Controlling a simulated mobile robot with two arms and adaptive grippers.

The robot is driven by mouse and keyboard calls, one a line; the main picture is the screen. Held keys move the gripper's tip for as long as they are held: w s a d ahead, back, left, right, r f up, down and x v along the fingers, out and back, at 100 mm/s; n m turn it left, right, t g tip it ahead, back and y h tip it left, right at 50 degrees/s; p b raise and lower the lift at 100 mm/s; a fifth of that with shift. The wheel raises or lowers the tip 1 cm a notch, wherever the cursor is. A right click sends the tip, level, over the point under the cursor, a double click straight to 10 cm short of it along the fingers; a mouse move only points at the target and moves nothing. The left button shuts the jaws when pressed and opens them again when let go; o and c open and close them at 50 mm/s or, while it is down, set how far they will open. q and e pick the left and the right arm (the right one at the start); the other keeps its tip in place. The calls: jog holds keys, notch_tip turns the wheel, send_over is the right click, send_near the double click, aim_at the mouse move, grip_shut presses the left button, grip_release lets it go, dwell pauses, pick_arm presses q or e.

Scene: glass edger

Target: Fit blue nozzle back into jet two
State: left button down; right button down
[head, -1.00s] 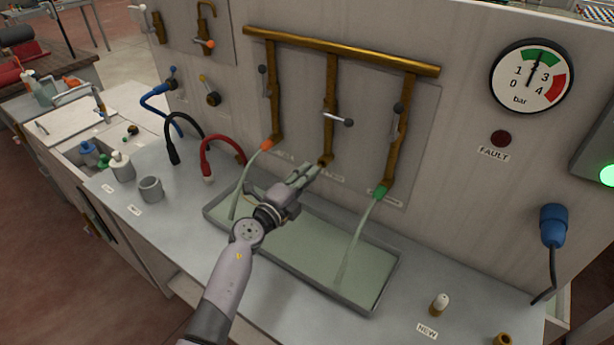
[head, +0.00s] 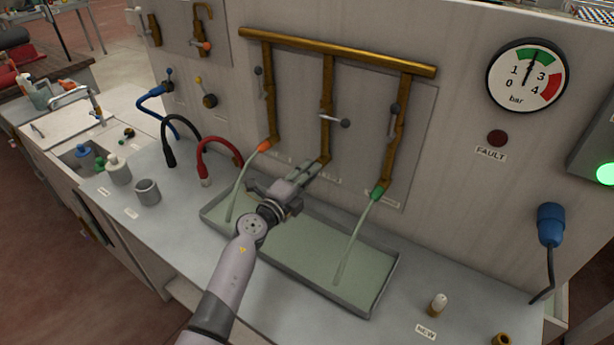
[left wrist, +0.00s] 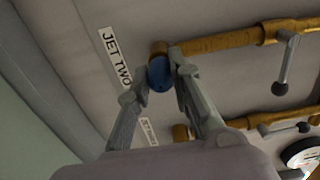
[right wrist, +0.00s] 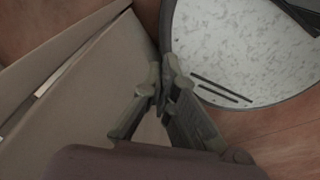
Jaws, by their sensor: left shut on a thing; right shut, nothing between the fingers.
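The blue nozzle (left wrist: 160,74) is between the fingertips of my left gripper (left wrist: 158,80) in the left wrist view, at the end of the jet two brass pipe (left wrist: 205,42). It touches or nearly touches the pipe mouth; I cannot tell how far it is seated. The "JET TWO" label (left wrist: 115,56) is beside it. In the head view my left gripper (head: 316,170) reaches to the lower end of the middle pipe (head: 326,120), and its fingers hide the nozzle. My right gripper (right wrist: 160,88) is shut and empty, away from the panel.
An orange nozzle (head: 265,146) and a green nozzle (head: 378,192) on the outer pipes each pour a stream into the grey tray (head: 290,273). The middle lever (head: 336,119) sticks out sideways above my left gripper. The gauge (head: 526,76) reads about 2 bar.

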pick_arm(q)
jog(key=shift+w+d, duration=0.35)
jog(key=shift+w, duration=0.1)
jog(key=c, duration=1.4)
grip_release()
jog(key=shift+o, duration=0.2)
jog(key=v, duration=1.2)
